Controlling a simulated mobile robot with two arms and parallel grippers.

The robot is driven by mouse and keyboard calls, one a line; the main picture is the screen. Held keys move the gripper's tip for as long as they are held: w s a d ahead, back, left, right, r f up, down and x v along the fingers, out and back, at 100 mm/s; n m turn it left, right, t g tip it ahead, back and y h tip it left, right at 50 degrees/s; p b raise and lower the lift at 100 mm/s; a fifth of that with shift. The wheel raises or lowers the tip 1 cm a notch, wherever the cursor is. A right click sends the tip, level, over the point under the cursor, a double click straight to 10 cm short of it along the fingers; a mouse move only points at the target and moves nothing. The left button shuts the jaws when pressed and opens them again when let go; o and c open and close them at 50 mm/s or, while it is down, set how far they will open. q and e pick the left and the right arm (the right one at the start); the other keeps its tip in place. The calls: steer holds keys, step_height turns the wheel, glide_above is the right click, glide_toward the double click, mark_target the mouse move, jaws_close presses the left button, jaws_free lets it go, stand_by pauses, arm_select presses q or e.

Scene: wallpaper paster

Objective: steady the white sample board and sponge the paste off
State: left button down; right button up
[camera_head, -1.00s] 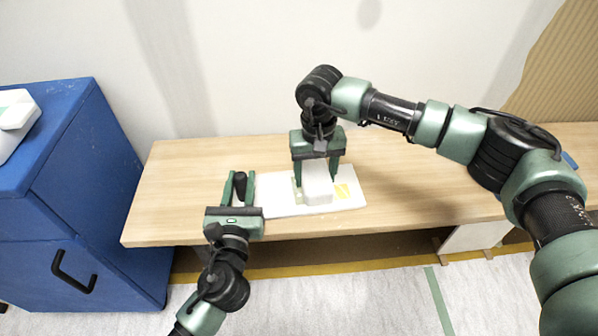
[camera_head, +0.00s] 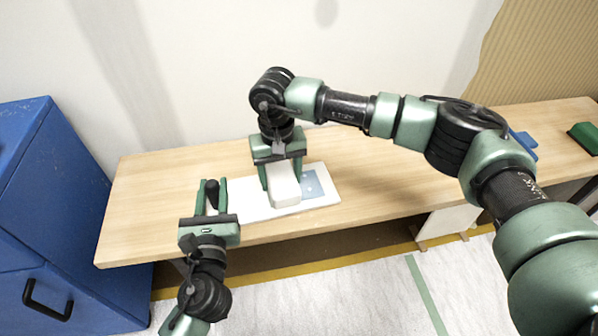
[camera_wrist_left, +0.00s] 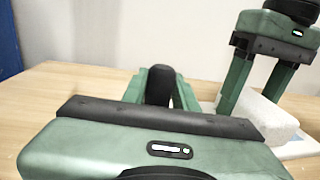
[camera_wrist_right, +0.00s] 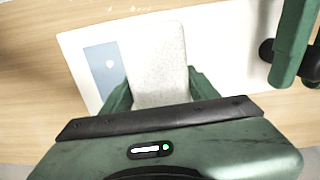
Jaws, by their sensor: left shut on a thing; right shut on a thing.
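The white sample board (camera_head: 328,199) lies flat on the wooden table and also shows in the right wrist view (camera_wrist_right: 75,45). A pale blue-grey patch (camera_head: 312,184) with a small white spot is on it, right of the sponge in the head view. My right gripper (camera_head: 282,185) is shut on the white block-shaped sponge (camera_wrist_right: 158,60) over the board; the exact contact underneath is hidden. My left gripper (camera_head: 212,200) is shut on a black knob (camera_wrist_left: 158,88) at the board's left end. The board's surface under the sponge is hidden.
The table (camera_head: 150,190) is bare to the left and behind the board. A blue cabinet (camera_head: 60,200) stands at the left. A blue item (camera_head: 523,145) and a green item (camera_head: 585,136) lie at the table's far right. A white panel (camera_head: 448,224) stands below the table.

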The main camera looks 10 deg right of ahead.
arm_select(q)
steer(key=shift+f, duration=0.3)
arm_select(e)
steer(key=a, duration=0.3)
steer(key=shift+s+a, duration=0.1)
steer(key=shift+s, duration=0.05)
step_height(320, 180, up, 8)
steer(key=o, duration=0.9)
steer(key=shift+a+r, duration=0.1)
steer(key=c, duration=0.8)
arm_select(q)
steer(key=c, duration=1)
jaws_free()
steer(key=shift+r, duration=0.15)
arm_select(e)
steer(key=shift+o, duration=0.2)
arm_select(q)
steer(key=s, duration=0.8)
steer(key=s+a, duration=0.1)
steer(key=s, duration=0.3)
